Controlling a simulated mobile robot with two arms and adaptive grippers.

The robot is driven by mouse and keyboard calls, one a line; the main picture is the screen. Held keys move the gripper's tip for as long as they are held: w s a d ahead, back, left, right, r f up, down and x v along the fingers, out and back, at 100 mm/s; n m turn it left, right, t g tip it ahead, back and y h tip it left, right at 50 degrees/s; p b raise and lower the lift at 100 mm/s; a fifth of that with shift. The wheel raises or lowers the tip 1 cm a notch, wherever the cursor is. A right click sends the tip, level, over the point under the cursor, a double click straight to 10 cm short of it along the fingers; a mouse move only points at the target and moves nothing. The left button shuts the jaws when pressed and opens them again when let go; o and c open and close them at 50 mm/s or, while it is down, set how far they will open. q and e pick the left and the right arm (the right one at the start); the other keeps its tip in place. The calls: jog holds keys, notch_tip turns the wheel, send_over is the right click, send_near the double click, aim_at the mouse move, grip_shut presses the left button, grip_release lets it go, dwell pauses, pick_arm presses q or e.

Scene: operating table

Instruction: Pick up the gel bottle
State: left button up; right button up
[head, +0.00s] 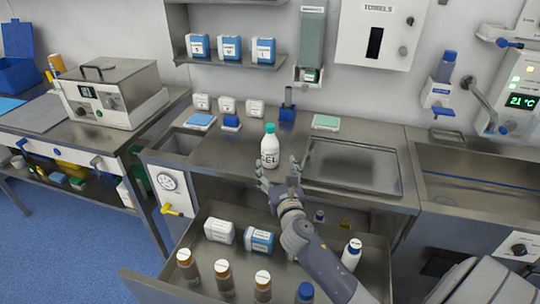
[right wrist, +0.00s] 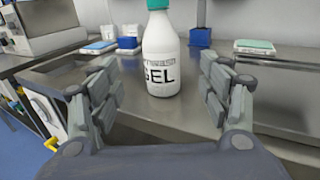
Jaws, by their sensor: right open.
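The gel bottle (head: 270,149) is white with a green cap and dark GEL lettering. It stands upright on the steel counter (head: 228,152), near its front edge. My right gripper (head: 278,179) is open just in front of the bottle in the head view. In the right wrist view the bottle (right wrist: 161,55) stands beyond and between the two spread fingers (right wrist: 162,92), with a gap on both sides. No finger appears to touch it, and its cap is cut off at the top of that view. My left gripper is not in view.
An open drawer (head: 180,223) below the counter holds brown bottles, small boxes and white bottles. A steel tray (head: 352,166) lies right of the gel bottle. Small boxes (head: 228,106) and a blue holder (head: 288,112) stand behind it. The counter left of the bottle is clear.

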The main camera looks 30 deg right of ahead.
aim_at(272, 154)
jog(key=x, duration=0.5)
jog(key=shift+f+x, duration=0.2)
jog(key=shift+x, duration=1.15)
jog(key=shift+f+x, duration=0.15)
jog(key=shift+x, duration=1.15)
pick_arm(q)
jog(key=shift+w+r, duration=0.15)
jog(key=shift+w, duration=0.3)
pick_arm(e)
jog(key=shift+d, duration=0.1)
jog(key=shift+r, duration=0.1)
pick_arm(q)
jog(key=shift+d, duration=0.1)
pick_arm(e)
jog(key=c, duration=1.3)
